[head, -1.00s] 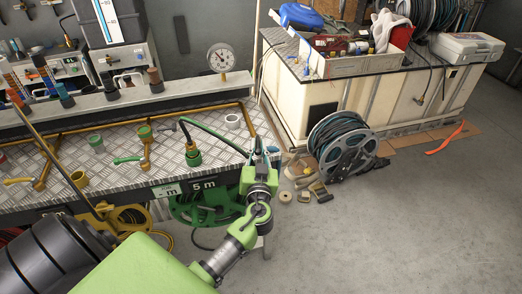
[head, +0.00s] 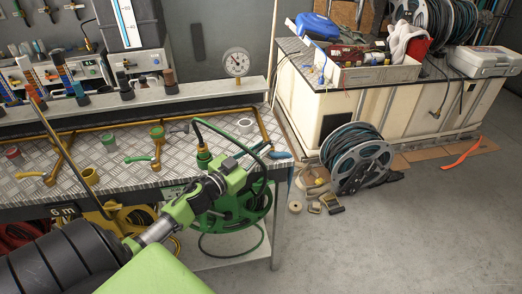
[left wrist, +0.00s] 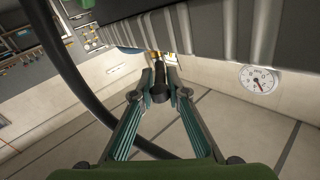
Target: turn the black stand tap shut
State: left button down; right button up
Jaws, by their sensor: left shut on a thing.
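My left gripper (head: 236,174) reaches over the front edge of the metal bench, beside a green hose fitting (head: 203,160). Its fingertips are hard to make out in the head view. In the left wrist view the gripper (left wrist: 160,92) has its two fingers closed on a black piece (left wrist: 160,80), with brass just behind it. I cannot tell for sure whether this is the black stand tap's handle. A brass stand tap with a green lever (head: 139,158) stands further left. A small dark lever-like piece (head: 180,128) lies behind it. My right gripper is not in view.
A dark hose (head: 240,138) arcs over my left wrist and crosses the left wrist view. A green reel (head: 235,222) hangs under the bench edge. Blue-handled pliers (head: 277,155) lie at the bench corner. A gauge (head: 236,63) stands behind. Open floor lies right.

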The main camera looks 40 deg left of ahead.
pick_arm(q)
jog(key=shift+a, duration=0.15)
jog(key=c, duration=2.1)
grip_release()
jog(key=shift+f, duration=0.1)
jog(key=s, duration=1.2)
jog(key=shift+a, duration=0.35)
jog(key=shift+c, duration=0.4)
